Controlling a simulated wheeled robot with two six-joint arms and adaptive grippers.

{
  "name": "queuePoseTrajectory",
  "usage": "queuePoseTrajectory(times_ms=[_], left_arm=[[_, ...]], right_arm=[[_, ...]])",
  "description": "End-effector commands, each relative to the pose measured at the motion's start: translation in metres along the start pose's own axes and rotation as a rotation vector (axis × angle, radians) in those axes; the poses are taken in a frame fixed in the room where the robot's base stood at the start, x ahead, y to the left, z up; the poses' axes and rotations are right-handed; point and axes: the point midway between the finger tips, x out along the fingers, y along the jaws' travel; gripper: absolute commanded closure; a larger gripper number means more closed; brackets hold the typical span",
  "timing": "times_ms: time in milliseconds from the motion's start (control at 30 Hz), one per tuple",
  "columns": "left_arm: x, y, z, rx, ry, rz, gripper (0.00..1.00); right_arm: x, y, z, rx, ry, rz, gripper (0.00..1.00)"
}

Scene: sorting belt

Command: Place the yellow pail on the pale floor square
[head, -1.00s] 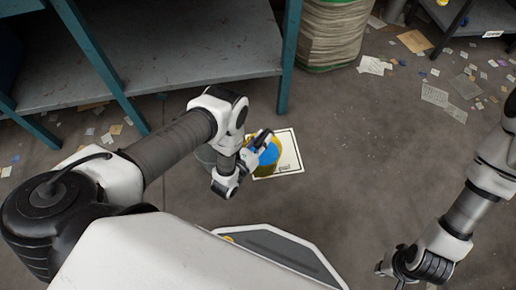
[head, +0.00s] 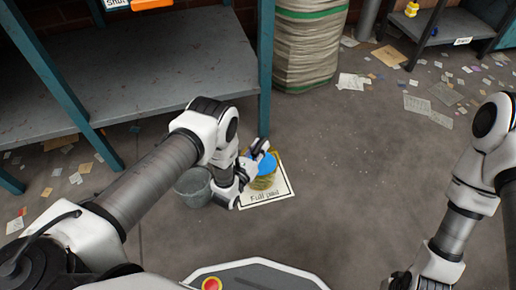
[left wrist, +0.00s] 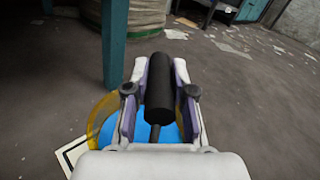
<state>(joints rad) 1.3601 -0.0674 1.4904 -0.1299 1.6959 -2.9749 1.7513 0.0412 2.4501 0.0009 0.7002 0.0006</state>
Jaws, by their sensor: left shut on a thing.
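The yellow pail (head: 264,182), filled with something blue, is at the pale floor square (head: 283,188), which is lettered "Full pail". I cannot tell whether the pail's base touches the square. My left gripper (head: 259,148) is above the pail, shut on its handle. In the left wrist view the jaws (left wrist: 160,88) close around the handle's black grip, with the pail's yellow rim (left wrist: 97,122) and blue contents below, partly hidden by the gripper. My right gripper (head: 402,281) is mostly cut off at the bottom edge.
A grey bucket (head: 192,187) stands just left of the square, beside my left arm. A grey shelf (head: 150,90) with teal posts stands behind. A large striped sack (head: 309,45) is at the back. Bare floor lies to the right, with scattered papers farther off.

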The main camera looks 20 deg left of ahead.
Motion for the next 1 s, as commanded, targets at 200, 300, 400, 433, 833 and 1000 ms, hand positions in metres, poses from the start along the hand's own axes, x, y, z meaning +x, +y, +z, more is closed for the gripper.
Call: queuePoseTrajectory(times_ms=[200, 300, 400, 433, 833, 1000], left_arm=[[0.001, 0.001, -0.004, 0.001, -0.007, -0.001, 1.0], [0.001, 0.002, -0.005, 0.001, -0.007, -0.001, 1.0], [0.0, 0.002, -0.01, 0.0, -0.001, 0.0, 0.72], [0.0, 0.002, -0.009, 0.0, -0.001, 0.0, 0.62], [-0.001, 0.001, -0.004, 0.0, -0.001, 0.0, 0.51], [-0.031, 0.001, -0.002, 0.0, 0.004, 0.002, 0.51]], right_arm=[[0.005, 0.0, -0.001, 0.002, 0.002, 0.0, 1.0], [0.005, 0.0, -0.001, 0.002, 0.002, 0.0, 1.0], [0.007, 0.0, -0.001, 0.002, 0.002, 0.0, 1.0], [0.007, 0.0, -0.001, 0.002, 0.002, 0.0, 1.0], [0.002, 0.0, -0.001, 0.002, 0.001, 0.0, 1.0], [-0.017, 0.0, 0.0, -0.001, -0.001, 0.0, 1.0]])
